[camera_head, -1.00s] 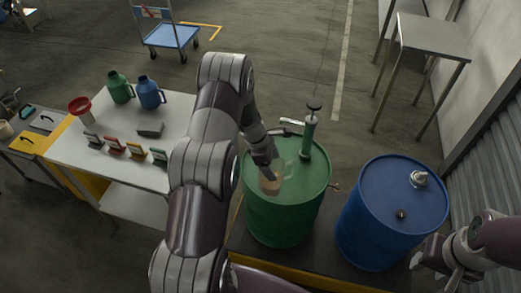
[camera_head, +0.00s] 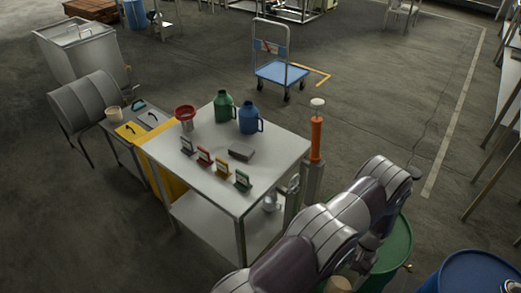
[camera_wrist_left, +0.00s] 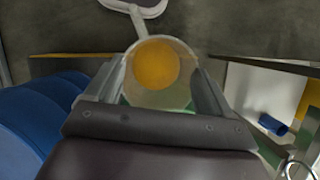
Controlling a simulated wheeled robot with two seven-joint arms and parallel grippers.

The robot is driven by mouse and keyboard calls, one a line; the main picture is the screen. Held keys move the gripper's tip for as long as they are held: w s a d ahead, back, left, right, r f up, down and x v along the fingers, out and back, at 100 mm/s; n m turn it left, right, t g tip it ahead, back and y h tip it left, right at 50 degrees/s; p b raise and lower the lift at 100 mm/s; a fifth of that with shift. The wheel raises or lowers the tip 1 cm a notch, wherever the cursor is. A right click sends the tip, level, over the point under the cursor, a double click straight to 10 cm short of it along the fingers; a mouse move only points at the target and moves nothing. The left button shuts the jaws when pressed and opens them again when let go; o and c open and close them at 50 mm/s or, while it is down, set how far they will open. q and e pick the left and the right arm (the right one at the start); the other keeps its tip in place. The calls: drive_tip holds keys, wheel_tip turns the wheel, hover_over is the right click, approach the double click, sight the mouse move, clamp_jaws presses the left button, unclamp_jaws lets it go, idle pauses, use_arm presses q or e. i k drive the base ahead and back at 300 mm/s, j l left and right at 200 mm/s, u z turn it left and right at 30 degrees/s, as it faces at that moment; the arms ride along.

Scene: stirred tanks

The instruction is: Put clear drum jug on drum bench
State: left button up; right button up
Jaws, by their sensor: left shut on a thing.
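The clear drum jug (camera_wrist_left: 136,92), with amber contents, sits between the fingers of my left gripper (camera_wrist_left: 158,85) in the left wrist view. The gripper is shut on it. In the head view the tan contents of the jug (camera_head: 339,284) show at the bottom edge, beside my left arm, which hides most of the gripper. The green drum (camera_head: 395,250) is partly behind that arm. My right gripper is out of view.
The bench carries a green jug (camera_head: 225,106), a blue jug (camera_head: 250,118), a red funnel (camera_head: 185,113), a grey block (camera_head: 241,151) and several coloured-framed stands. An orange pump (camera_head: 316,138) rises at its right corner. A blue drum (camera_head: 470,275) is at lower right. A blue cart (camera_head: 282,73) stands behind.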

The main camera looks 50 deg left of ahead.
sight(282, 144)
drive_tip(key=k+j+z, duration=0.15)
drive_tip(key=j, duration=0.25)
drive_tip(key=k+j+z, duration=0.15)
drive_tip(key=j, duration=0.25)
drive_tip(key=k+j+z, duration=0.15)
drive_tip(key=j, duration=0.25)
drive_tip(key=k+j+z, duration=0.15)
drive_tip(key=j, duration=0.25)
drive_tip(key=k+j+z, duration=0.15)
drive_tip(key=j, duration=0.2)
